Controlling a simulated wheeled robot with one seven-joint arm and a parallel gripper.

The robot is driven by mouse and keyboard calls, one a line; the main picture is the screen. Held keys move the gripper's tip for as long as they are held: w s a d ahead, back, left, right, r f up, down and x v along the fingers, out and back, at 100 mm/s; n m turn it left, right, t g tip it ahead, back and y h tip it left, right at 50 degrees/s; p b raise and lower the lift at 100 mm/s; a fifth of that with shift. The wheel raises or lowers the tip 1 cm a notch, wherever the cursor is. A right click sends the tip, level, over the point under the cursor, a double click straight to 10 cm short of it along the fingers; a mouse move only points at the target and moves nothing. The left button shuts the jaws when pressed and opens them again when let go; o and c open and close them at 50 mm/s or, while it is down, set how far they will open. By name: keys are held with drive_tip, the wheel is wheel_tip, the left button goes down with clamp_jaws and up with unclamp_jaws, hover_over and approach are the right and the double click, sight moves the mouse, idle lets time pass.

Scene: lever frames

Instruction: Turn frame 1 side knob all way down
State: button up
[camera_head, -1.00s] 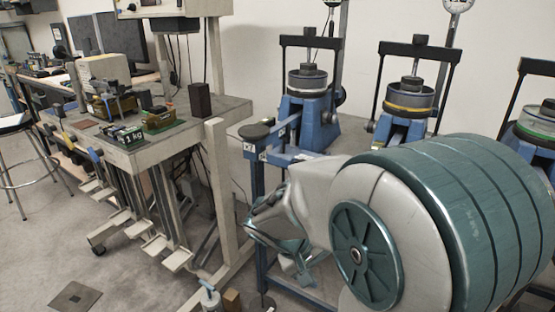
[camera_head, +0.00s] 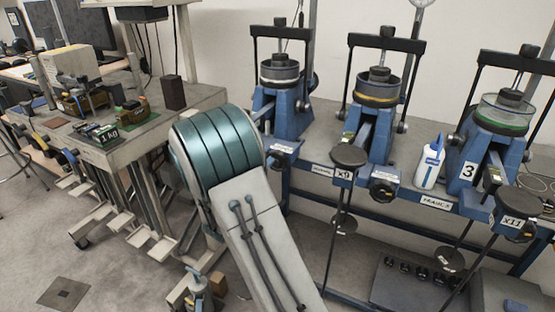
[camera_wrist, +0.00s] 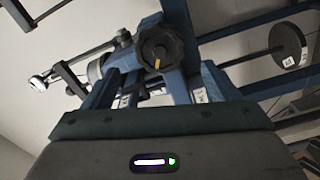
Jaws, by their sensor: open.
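Three blue lever frames stand in a row on the bench in the head view. The leftmost frame (camera_head: 284,112) has a dark round knob (camera_head: 313,82) on its right side. The right frame (camera_head: 484,160) bears a "3". In the wrist view, a black lobed knob (camera_wrist: 160,48) with an orange mark sits on blue framework ahead of my gripper (camera_wrist: 157,88). I cannot tell for sure which frame this knob belongs to. My gripper is open, its fingers apart and below the knob in the picture, with no visible contact. In the head view my arm hides my gripper.
The middle frame (camera_head: 374,130) stands beside a white bottle (camera_head: 429,163). Hanging rods with dark discs (camera_head: 349,156) project in front of the bench. A black weight rack (camera_head: 410,280) lies low at right. A grey table (camera_head: 190,98) with equipment stands left, above open floor.

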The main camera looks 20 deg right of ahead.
sight(275, 163)
drive_tip(key=p+x, duration=0.3)
drive_tip(key=x, duration=0.4)
drive_tip(key=shift+w+d+r, duration=0.15)
drive_tip(key=shift+d, duration=0.2)
drive_tip(key=shift+w+d, duration=0.25)
drive_tip(key=shift+d, duration=0.05)
drive_tip(key=shift+c, duration=0.6)
drive_tip(key=c, duration=1.2)
drive_tip(key=shift+o, duration=0.2)
drive_tip(key=shift+r+n+p, duration=0.1)
drive_tip(key=shift+n+p, duration=0.3)
drive_tip(key=shift+p, duration=0.85)
drive_tip(key=n+p, duration=0.1)
drive_tip(key=p, duration=0.3)
drive_tip(key=shift+n, duration=0.4)
drive_tip(key=shift+w+f+n, duration=0.1)
drive_tip(key=shift+f+n, duration=0.15)
drive_tip(key=shift+n, duration=0.15)
drive_tip(key=o, duration=1.3)
drive_tip(key=shift+a, duration=0.1)
